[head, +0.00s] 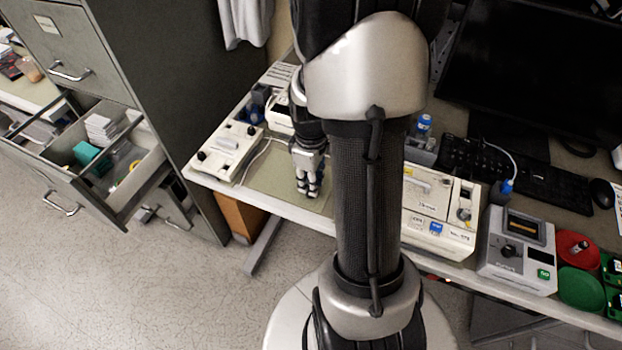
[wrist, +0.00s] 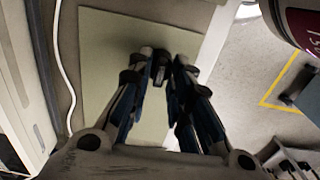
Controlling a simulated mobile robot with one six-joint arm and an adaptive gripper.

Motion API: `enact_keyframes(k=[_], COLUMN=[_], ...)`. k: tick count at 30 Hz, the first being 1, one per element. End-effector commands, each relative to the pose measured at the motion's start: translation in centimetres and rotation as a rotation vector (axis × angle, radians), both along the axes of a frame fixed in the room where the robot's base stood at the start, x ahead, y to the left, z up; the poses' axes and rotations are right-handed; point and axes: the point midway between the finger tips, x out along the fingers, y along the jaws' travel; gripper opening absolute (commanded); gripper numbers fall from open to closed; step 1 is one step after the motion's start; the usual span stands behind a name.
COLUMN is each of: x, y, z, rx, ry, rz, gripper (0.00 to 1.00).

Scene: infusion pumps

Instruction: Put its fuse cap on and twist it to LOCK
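My gripper (head: 308,190) points down over a pale green mat (head: 262,170), which also shows in the wrist view (wrist: 105,40). In the wrist view its fingertips (wrist: 160,68) are close together with a small dark piece (wrist: 160,72) between them. The piece looks like the fuse cap, but its markings cannot be read. A white pump (head: 228,152) with black knobs lies left of the mat. Another white pump (head: 425,222) stands right of my arm, with a round dark fitting (head: 463,213) on its right part. My arm hides part of the bench between them.
A grey unit (head: 517,262) with a display and black dial stands at the right, beside red (head: 577,249) and green (head: 581,288) round pieces. A keyboard (head: 520,175) and monitor are behind. A white cable (wrist: 64,75) runs along the mat's left side. An open drawer (head: 150,165) is far left.

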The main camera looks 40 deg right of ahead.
Motion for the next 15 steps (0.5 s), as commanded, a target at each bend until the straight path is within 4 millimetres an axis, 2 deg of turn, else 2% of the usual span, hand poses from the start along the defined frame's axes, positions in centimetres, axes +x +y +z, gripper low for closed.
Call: enact_keyframes(k=[7, 15], x=[0.0, 0.01], y=[0.01, 0.01], z=[0.0, 0.02], rx=[0.0, 0.0], ry=[0.0, 0.0], rz=[0.0, 0.0], gripper=[0.01, 0.0])
